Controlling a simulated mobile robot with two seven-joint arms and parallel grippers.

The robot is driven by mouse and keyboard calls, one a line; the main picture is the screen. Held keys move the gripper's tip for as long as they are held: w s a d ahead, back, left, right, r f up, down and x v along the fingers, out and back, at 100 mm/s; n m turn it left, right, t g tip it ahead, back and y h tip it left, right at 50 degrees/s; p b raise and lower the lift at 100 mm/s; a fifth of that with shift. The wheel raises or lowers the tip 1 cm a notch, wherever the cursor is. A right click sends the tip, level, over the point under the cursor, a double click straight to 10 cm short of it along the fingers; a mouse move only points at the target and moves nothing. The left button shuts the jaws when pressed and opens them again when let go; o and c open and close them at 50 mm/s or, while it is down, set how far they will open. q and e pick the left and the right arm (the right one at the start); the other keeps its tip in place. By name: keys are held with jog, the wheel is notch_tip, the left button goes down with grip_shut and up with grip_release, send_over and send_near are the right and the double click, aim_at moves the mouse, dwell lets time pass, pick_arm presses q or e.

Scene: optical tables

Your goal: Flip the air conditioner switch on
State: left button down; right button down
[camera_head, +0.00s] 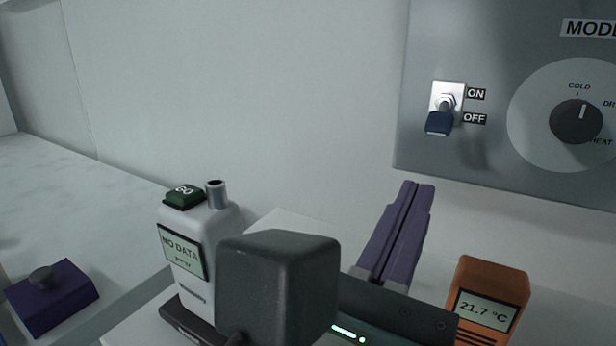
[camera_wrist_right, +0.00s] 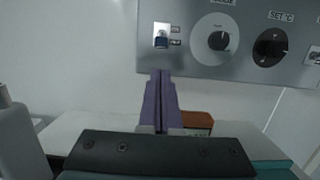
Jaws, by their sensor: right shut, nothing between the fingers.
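The air conditioner switch (camera_head: 440,121) is a toggle with a dark blue cap on a bright plate, set in a grey wall panel (camera_head: 425,40). Its cap points down, beside the OFF label (camera_head: 474,118); the ON label (camera_head: 476,94) is above. The switch also shows in the right wrist view (camera_wrist_right: 161,40). My right gripper (camera_head: 418,186) has purple fingers pressed together, with nothing between them. It points up at the panel, below the switch and apart from it. My left gripper is not in view.
Right of the switch is a mode dial (camera_head: 576,121), and a temperature dial (camera_wrist_right: 270,47) lies further right. A white NO DATA device (camera_head: 222,226) and an orange thermometer (camera_head: 497,285) flank my right gripper. A purple box with a knob (camera_head: 52,300) is at the lower left.

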aim_at(439, 124)
jog(key=x, duration=0.8)
jog(key=shift+p, duration=0.3)
